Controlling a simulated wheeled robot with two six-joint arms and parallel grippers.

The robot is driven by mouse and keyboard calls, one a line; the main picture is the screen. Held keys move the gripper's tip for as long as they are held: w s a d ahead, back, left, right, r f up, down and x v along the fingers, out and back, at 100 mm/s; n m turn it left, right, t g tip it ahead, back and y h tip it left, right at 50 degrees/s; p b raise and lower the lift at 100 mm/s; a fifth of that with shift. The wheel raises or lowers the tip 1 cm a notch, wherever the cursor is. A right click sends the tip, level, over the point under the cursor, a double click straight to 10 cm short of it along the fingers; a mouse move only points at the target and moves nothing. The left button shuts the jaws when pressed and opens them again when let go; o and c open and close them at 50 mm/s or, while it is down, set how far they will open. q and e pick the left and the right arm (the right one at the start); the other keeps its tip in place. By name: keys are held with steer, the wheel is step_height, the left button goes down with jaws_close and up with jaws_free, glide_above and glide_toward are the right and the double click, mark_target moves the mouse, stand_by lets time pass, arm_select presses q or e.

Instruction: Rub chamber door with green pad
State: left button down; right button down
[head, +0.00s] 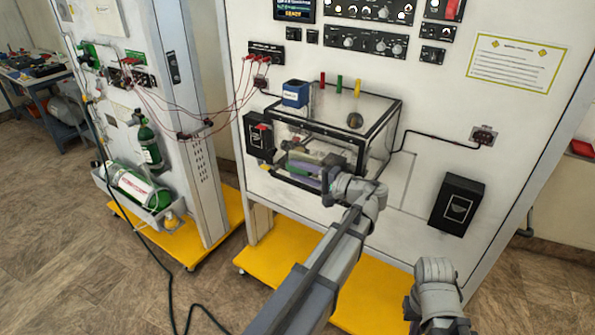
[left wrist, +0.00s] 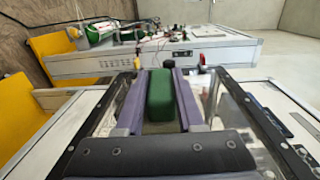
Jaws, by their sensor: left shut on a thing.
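The green pad (left wrist: 161,95) is a rounded green block in the left wrist view, held between the two purple fingers of my left gripper (left wrist: 160,92). In the head view my left gripper (head: 308,172) is at the lower front of the chamber (head: 372,108), a clear box with a black frame on the white panel. The gripper and my wrist hide much of the chamber's front and its door. I cannot tell whether the pad touches the door. Only a grey part of my right arm shows at the lower right; its gripper is out of view.
A blue container (head: 295,93) and red, green and yellow pegs (head: 339,84) stand on the chamber's top. A black box (head: 258,136) is left of it, and another black box (head: 457,204) is right. A black cable (head: 440,137) runs from the chamber to a socket.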

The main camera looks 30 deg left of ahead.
mark_target(309, 175)
arm_select(q)
steer(key=shift+s+d, duration=0.15)
steer(key=shift+d, duration=1.5)
steer(key=shift+d, duration=0.1)
steer(key=shift+d, duration=1.75)
steer(key=shift+d, duration=0.15)
steer(key=d, duration=0.3)
steer(key=shift+s+d, duration=0.15)
steer(key=shift+s, duration=0.1)
steer(key=shift+w+a, duration=0.2)
steer(key=shift+a, duration=1.65)
